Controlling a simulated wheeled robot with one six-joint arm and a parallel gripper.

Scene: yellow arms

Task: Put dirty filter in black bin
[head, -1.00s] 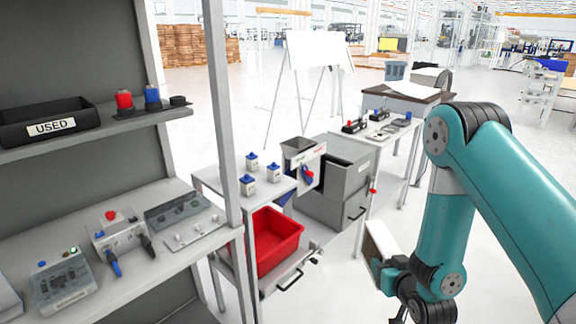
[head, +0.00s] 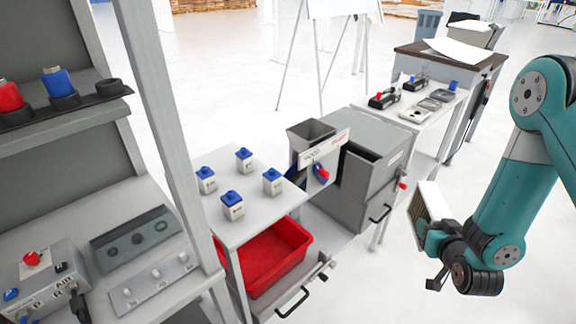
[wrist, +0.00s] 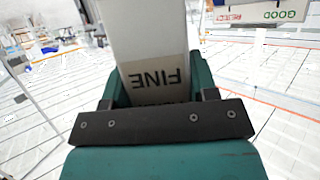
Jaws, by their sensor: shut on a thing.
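My gripper (head: 430,238) is shut on a pale, box-shaped filter (head: 424,205) at the right of the head view, held clear of the benches. In the wrist view the filter (wrist: 150,45) stands between both teal fingers (wrist: 155,88), with the printed word FINE upside down on its near face. Its far end runs out of the top of that view, and I cannot tell how dirty it is. No black bin is clearly in view now.
A grey machine (head: 375,165) with an open slot stands left of my gripper. A white table (head: 250,215) with several blue-capped bottles is beside it, above a red bin (head: 270,262). A shelf unit (head: 165,130) fills the left. Floor around my gripper looks free.

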